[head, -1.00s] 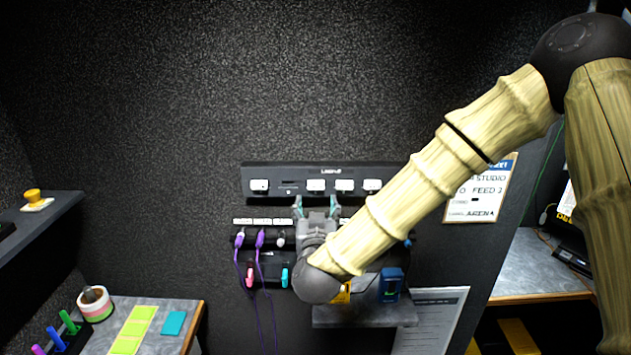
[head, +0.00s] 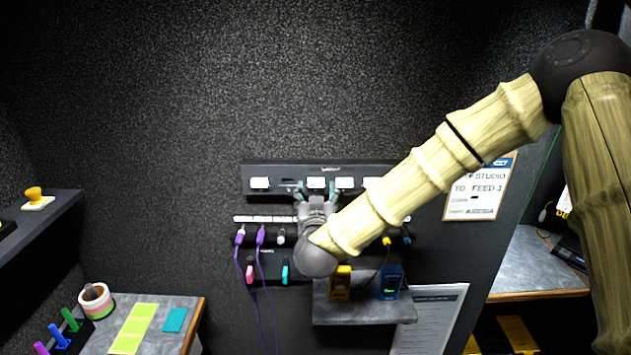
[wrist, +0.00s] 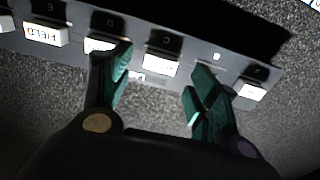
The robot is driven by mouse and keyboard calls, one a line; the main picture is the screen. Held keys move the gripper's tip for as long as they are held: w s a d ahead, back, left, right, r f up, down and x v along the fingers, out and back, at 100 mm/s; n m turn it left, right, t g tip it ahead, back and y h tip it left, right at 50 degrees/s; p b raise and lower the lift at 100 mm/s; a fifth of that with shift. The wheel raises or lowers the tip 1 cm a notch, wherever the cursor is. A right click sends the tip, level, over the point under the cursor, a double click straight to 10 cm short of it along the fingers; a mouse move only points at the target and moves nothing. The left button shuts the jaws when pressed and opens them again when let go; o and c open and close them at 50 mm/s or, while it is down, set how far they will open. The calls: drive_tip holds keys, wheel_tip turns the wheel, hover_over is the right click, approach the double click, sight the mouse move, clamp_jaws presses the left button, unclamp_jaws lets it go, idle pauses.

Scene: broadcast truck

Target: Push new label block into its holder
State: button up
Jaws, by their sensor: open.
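The dark label panel (head: 290,170) is fixed on the wall, with white label blocks in a row of holders. In the wrist view the panel looks upside down, with letters by the holders. My gripper (head: 316,193) is open just in front of the panel. Its green fingers (wrist: 162,68) stand either side of the white block at C (wrist: 160,66), apart from it as far as I can tell. The holder beside it, with a small light spot (wrist: 217,57), has no white block. A block reading HELD (wrist: 45,35) sits at E. I cannot tell which block is new.
Below the panel is a white label strip (head: 262,219) with purple cables (head: 260,237) plugged under it. A grey shelf (head: 360,313) holds a yellow device (head: 340,282) and a blue device (head: 390,281). A sign (head: 483,188) hangs at the right.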

sight(316, 185)
drive_tip(key=shift+w, duration=1.9)
drive_tip(key=shift+a+b, duration=0.1)
drive_tip(key=shift+b, duration=0.2)
clamp_jaws()
drive_tip(key=shift+s, duration=0.1)
drive_tip(key=shift+s, duration=0.1)
drive_tip(key=shift+s, duration=1.15)
drive_tip(key=shift+s, duration=0.1)
drive_tip(key=shift+s+b, duration=0.3)
drive_tip(key=shift+s, duration=0.25)
